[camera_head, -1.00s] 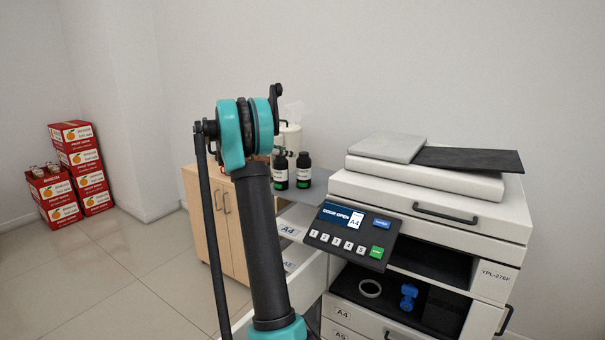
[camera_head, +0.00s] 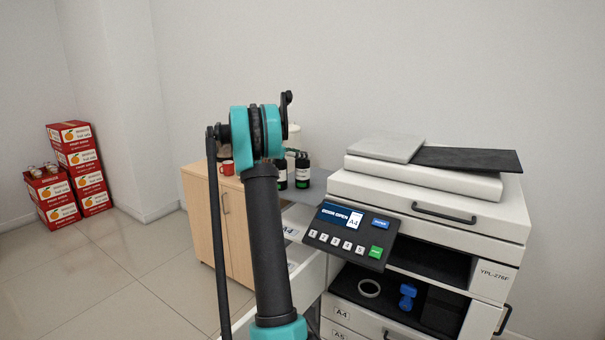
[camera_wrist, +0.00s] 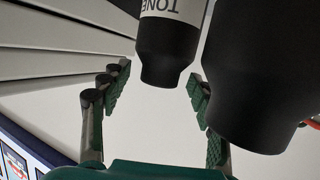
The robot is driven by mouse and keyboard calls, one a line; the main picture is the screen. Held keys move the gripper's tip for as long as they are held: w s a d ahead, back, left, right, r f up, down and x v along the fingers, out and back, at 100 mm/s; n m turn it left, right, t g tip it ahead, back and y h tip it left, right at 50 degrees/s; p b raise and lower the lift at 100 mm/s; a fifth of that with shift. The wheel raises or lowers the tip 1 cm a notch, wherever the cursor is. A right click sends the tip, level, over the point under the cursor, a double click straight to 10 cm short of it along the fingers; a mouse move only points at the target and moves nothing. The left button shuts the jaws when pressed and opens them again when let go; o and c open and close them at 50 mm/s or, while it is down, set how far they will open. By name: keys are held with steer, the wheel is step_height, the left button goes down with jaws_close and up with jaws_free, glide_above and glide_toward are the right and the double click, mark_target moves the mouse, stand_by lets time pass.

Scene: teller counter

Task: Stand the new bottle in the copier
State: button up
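Two black toner bottles with white-and-green labels stand side by side on the grey surface behind the copier's left side, the left one (camera_head: 281,174) and the right one (camera_head: 302,171). I cannot tell which is the new one. In the wrist view my gripper (camera_wrist: 160,82) is open, with one black bottle (camera_wrist: 167,50) showing between its fingers, not visibly gripped. A second black bottle (camera_wrist: 260,85) looms close at the right finger; I cannot tell whether they touch. The copier (camera_head: 430,208) has its lower front bay (camera_head: 440,312) open, and its panel (camera_head: 347,233) reads "DOOR OPEN".
An open drawer (camera_head: 308,275) juts out left of the copier. A red mug (camera_head: 227,167) stands on the wooden cabinet (camera_head: 200,210). Red fruit boxes (camera_head: 80,170) stand far left, with clear floor between.

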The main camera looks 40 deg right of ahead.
jaws_close()
stand_by(0.5)
